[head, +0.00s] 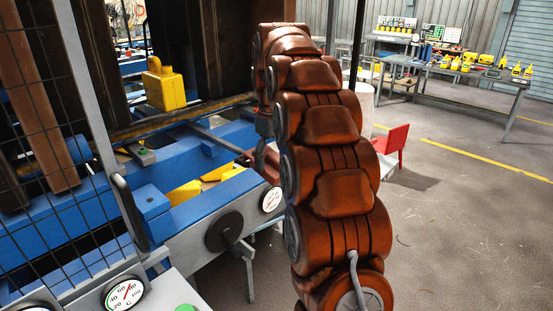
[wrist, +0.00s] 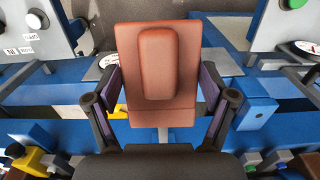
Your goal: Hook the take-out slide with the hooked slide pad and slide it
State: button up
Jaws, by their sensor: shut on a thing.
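In the wrist view, my gripper (wrist: 160,85) has its two dark fingers on both sides of a red-brown pad (wrist: 157,50) with a raised rounded block, which looks like the hooked slide pad. The fingers are shut on it. Its hook cannot be made out. The pad is above the blue machine frame (wrist: 60,135). In the head view, my brown arm reaches to the blue machine (head: 90,230) and hides most of the gripper. Yellow parts (head: 185,194) lie between the blue beams. I cannot tell which part is the take-out slide, or whether the pad touches it.
A yellow jerry can (head: 165,88) is at the machine's back. A grey panel with gauges (head: 124,294) and a black handwheel (head: 224,232) edge the machine's front. A mesh guard (head: 60,130) stands at left.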

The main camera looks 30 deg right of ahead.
aim_at(264, 155)
jog(key=shift+w+a+p, duration=0.15)
jog(key=shift+w+p, duration=0.1)
jog(key=shift+w, duration=0.5)
jog(key=shift+w+a+p, duration=0.15)
jog(key=shift+w+p, duration=0.05)
jog(key=shift+w, duration=0.5)
jog(key=shift+w+a+r+p, duration=0.1)
jog(key=shift+w+a+p, duration=0.15)
jog(key=shift+w+p, duration=0.55)
jog(key=shift+w+a+p, duration=0.25)
jog(key=shift+w, duration=1)
jog(key=shift+w+a+p, duration=0.15)
jog(key=shift+w+p, duration=0.25)
jog(key=shift+w, duration=0.3)
jog(key=shift+w+a+p, duration=0.15)
jog(key=shift+w+p, duration=0.25)
jog(key=shift+w, duration=0.3)
jog(key=shift+w+a, duration=0.1)
jog(key=shift+w, duration=0.35)
jog(key=shift+p, duration=0.3)
